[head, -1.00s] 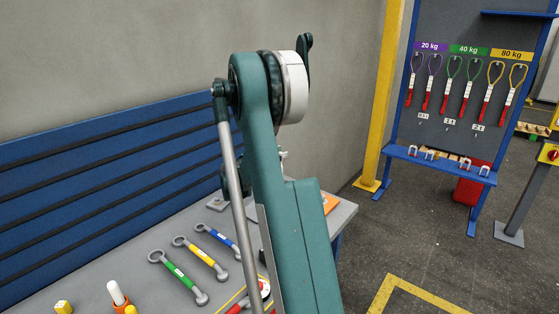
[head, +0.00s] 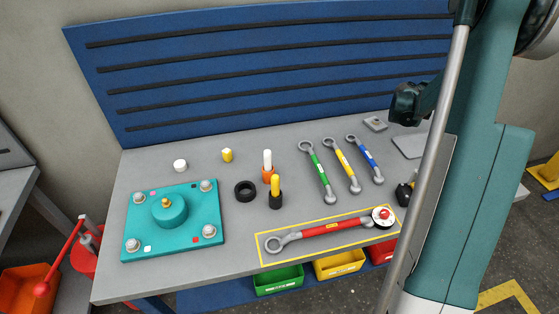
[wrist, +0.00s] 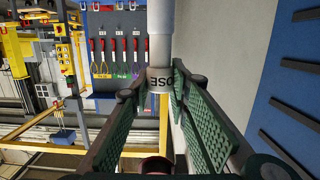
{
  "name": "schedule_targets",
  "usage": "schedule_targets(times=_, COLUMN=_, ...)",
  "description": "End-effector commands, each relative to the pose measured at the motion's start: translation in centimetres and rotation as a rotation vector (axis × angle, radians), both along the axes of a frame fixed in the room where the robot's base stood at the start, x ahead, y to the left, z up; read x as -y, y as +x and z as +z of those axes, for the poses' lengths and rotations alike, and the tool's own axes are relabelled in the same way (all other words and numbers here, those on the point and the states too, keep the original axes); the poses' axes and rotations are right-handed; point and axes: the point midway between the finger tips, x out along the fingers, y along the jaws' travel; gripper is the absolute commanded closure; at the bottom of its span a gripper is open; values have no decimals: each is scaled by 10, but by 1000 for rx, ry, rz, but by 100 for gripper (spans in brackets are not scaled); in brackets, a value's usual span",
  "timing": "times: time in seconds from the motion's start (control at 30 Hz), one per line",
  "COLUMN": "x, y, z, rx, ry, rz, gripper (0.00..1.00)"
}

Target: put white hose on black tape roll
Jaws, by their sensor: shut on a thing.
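In the wrist view, my gripper (wrist: 160,92) is shut on the white hose (wrist: 160,48), a pale upright cylinder with dark letters, partly cut off by "OSE", on its lower band. The hose stands between the fingertips of the two green ribbed pads, and its top runs out of the picture. The black tape roll (head: 245,191) lies flat on the grey bench in the head view, its hole facing up and nothing on it. I cannot make out the hose in the head view. The tape roll does not show in the wrist view.
Close to the roll stand an orange-and-white piece (head: 267,166) and a yellow-and-black piece (head: 275,190). A teal plate (head: 173,219) lies left, a red turnbuckle (head: 333,229) in front right. Green, yellow and blue links lie behind. A slatted blue panel (head: 270,75) backs the bench.

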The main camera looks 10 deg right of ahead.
Motion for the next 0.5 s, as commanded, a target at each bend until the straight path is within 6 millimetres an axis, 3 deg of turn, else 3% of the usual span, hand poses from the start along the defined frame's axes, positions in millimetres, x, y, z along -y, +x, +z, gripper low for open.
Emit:
schedule_targets(times=0.27, x=0, y=0, z=17, rx=0, ry=0, rz=0, gripper=100)
schedule_targets(times=0.5, x=0, y=0, z=50, rx=0, ry=0, rz=0, gripper=100)
